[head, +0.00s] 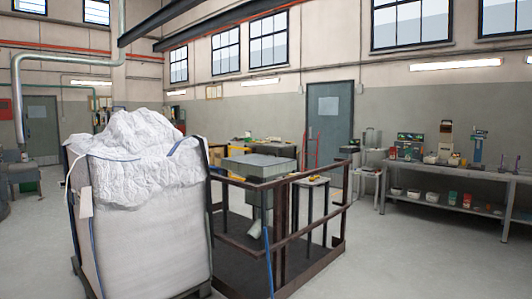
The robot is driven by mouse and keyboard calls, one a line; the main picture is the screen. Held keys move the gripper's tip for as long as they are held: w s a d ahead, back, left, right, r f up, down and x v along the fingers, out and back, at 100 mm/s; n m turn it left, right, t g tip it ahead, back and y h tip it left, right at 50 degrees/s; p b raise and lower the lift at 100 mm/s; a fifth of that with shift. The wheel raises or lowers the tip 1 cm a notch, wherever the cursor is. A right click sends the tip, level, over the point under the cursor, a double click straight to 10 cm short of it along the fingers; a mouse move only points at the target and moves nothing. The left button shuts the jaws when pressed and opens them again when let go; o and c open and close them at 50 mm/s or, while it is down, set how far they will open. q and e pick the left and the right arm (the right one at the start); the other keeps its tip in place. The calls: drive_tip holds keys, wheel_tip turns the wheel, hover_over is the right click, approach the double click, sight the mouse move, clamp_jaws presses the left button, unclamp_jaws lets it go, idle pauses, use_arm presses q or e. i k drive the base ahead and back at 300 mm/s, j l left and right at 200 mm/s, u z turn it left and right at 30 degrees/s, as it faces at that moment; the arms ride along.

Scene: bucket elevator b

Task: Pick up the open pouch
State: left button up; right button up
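I cannot make out an open pouch for certain. Neither of my grippers shows in the head view.
A big white bulk bag (150,235) fills the left foreground. Right of it, brown railings (318,226) surround a dark platform with a grey metal hopper (258,166). A small table (311,182) stands behind. Grey floor (420,262) is clear at the right front.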

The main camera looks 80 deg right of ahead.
sight(408, 151)
drive_tip(key=z, duration=3.55)
